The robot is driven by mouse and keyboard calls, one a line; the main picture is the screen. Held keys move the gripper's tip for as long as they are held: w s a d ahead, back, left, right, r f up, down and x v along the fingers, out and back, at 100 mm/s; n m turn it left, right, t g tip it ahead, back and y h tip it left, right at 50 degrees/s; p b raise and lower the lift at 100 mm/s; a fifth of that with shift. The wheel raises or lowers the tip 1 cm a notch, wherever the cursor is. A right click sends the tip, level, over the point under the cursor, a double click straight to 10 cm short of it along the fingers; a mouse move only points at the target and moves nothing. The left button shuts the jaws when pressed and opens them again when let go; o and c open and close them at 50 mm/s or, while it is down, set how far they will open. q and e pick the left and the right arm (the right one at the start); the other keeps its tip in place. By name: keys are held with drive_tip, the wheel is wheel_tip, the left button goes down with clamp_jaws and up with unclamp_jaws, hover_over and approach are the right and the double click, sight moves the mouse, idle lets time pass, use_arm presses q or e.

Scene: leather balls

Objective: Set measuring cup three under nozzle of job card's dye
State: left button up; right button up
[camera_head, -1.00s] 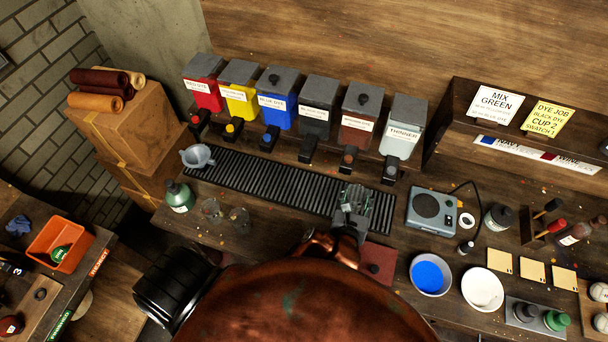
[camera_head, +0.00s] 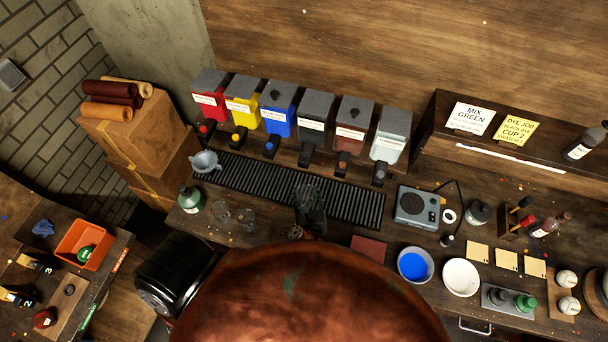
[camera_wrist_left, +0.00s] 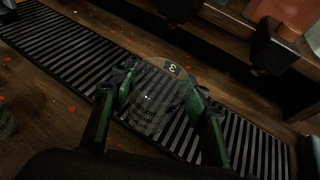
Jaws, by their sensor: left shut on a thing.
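My left gripper (camera_head: 309,200) is shut on a clear measuring cup (camera_wrist_left: 155,100) marked 3, upside-down in the left wrist view. It is over the drip grate (camera_head: 255,180), in front of the black-dye dispenser (camera_head: 316,112); I cannot tell whether the cup touches the grate. The black-dye nozzle (camera_head: 306,157) is just behind the gripper in the head view. The yellow job card (camera_head: 515,130) reads black dye, cup 2. My right gripper is not in view.
Red (camera_head: 209,95), yellow (camera_head: 241,97), blue (camera_head: 278,105), brown (camera_head: 351,125) and thinner (camera_head: 390,135) dispensers share the row. A scale (camera_head: 417,207) stands right.

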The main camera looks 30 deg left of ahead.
use_arm(q)
drive_tip(key=b+x, duration=0.5)
drive_tip(key=x, duration=0.6)
drive_tip(key=shift+r, duration=0.35)
drive_tip(key=o, duration=1.1)
